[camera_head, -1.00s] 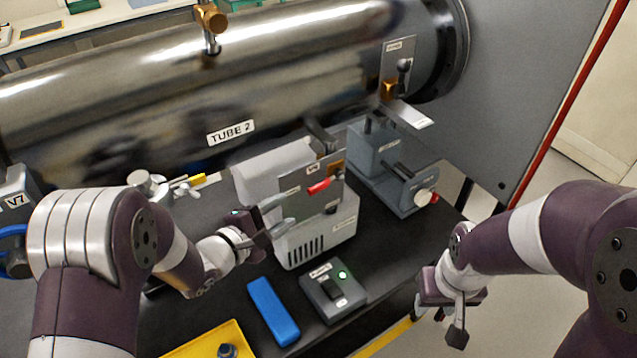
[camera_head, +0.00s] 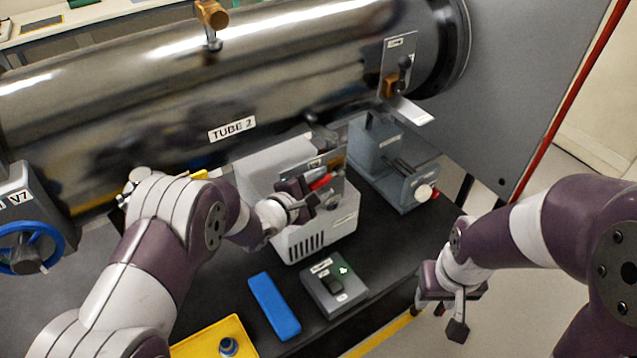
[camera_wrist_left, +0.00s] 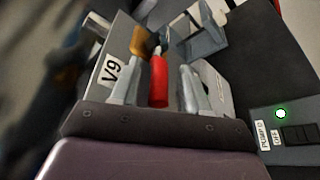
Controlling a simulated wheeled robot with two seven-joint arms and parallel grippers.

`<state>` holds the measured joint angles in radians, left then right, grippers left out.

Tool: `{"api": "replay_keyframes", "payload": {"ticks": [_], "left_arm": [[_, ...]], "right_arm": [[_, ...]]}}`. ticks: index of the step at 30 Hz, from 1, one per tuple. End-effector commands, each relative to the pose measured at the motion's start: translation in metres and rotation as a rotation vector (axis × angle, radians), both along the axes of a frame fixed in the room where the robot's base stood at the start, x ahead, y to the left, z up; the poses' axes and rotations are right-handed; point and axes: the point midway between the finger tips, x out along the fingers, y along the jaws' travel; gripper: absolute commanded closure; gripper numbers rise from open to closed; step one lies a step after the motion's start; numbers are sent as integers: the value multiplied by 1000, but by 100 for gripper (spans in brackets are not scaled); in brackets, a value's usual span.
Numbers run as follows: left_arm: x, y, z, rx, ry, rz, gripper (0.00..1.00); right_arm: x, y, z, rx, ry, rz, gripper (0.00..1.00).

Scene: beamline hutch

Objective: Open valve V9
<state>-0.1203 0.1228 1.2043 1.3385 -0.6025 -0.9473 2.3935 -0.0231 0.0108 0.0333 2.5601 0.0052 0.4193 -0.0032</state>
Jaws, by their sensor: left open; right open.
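My left gripper (camera_head: 312,188) is open around the handle; contact cannot be told. My right gripper (camera_head: 457,312) is open and empty at the lower right, away from the valve.
A switch box with a green light (camera_head: 334,287), a blue block (camera_head: 274,306) and a yellow tray (camera_head: 215,340) lie in front on the black bench. Valve V7's blue wheel (camera_head: 28,248) is at left. The large metal tube (camera_head: 160,110) runs behind; a grey vise-like device (camera_head: 392,165) stands right.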

Motion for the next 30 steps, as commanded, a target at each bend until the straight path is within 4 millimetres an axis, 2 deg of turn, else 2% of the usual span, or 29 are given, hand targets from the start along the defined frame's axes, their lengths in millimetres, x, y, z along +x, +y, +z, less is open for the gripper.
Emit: {"api": "replay_keyframes", "payload": {"ticks": [1, 5, 6, 17, 23, 30], "left_arm": [[0, 0, 0, 0, 0, 0, 55], [0, 0, 0, 0, 0, 0, 97], [0, 0, 0, 1, -1, 0, 100], [-1, 0, -5, -23, -16, -1, 100], [0, 0, -17, -104, -76, 0, 100], [2, -3, -30, -252, -184, -2, 100]], "right_arm": [[0, 0, 0, 0, 0, 0, 57], [0, 0, 0, 0, 0, 0, 57], [0, 0, 0, 0, 0, 0, 57], [0, 0, -8, 0, 0, 0, 57], [0, 0, -33, 0, 0, 0, 57], [0, 0, -74, 0, 0, 0, 57]]}}
